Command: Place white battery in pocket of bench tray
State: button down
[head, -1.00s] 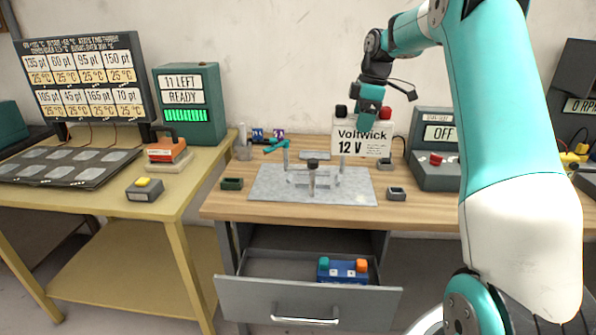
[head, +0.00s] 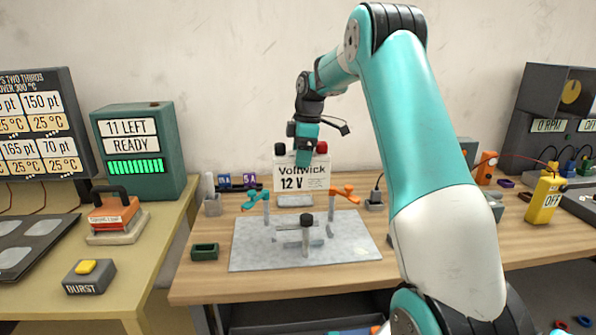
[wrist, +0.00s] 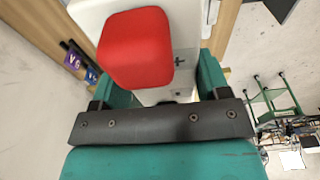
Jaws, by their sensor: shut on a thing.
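The white battery (head: 316,183), marked Voltwick 12 V, has a black and a red terminal. My gripper (head: 305,155) is shut on it from above, between the terminals. In the wrist view the battery's white top (wrist: 183,35) and large red terminal (wrist: 136,47) fill the space by the jaws. A small grey tray (head: 295,201) lies at the back of the wooden bench, just below the battery in the picture. It may be the bench tray; its pocket cannot be made out. I cannot tell whether the battery touches anything below.
A grey plate (head: 255,255) with clamps and a black-topped post stands in front. A green box (head: 204,251) lies at left, a black plug block (head: 376,198) at right. A yellow meter (head: 545,198) is far right.

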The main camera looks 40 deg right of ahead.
notch_tip(320, 180, down, 17)
jog(key=p, duration=0.3)
jog(key=shift+d+r, duration=0.15)
dwell(0.5)
jog(key=shift+c, duration=0.6)
grip_release()
jog(key=shift+s+f, duration=0.1)
jog(key=shift+f, duration=0.2)
jog(key=shift+r, duration=0.1)
